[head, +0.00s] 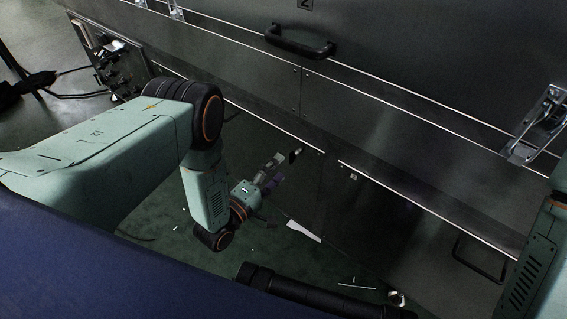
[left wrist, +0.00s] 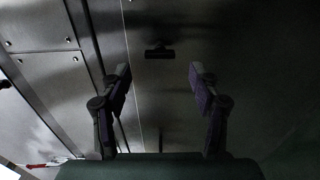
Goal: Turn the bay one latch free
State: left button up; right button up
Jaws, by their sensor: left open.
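Two bright metal latches show on the dryer in the head view: one at the right (head: 538,125) and part of another at the top left (head: 172,9). My left gripper (head: 284,169) is low in front of the lower metal panels, apart from both latches. In the left wrist view its fingers (left wrist: 160,78) are spread and empty. Beyond them a small dark T-shaped fitting (left wrist: 160,52) is on a metal panel. My right gripper is out of view.
A black bar handle (head: 300,42) is on the upper panel, and another (head: 478,258) is on the lower right panel. A control box (head: 110,60) with knobs stands at the left. The green floor has white scraps (head: 303,231) and a black cylinder (head: 290,285).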

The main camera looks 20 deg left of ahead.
pick_arm(q)
jog(key=v, duration=0.8)
jog(key=shift+s, duration=0.1)
jog(key=s+f+m+g+y, duration=0.3)
jog(key=s+f+m+g, duration=0.25)
jog(key=f, duration=0.35)
jog(key=s+a+m+g+y+p, duration=0.1)
jog(key=s+m+g+p, duration=0.25)
jog(key=s+g, duration=0.45)
jog(key=s+r+m+g+y+p, duration=0.3)
jog(key=s+r, duration=0.4)
jog(key=s, duration=0.6)
notch_tip(320, 180, up, 9)
jog(key=m+p, duration=0.1)
jog(key=p, duration=0.2)
jog(key=shift+w+a+m+h+p, duration=0.2)
jog(key=shift+a+m+h+p, duration=0.15)
jog(key=shift+a+m+h, duration=0.05)
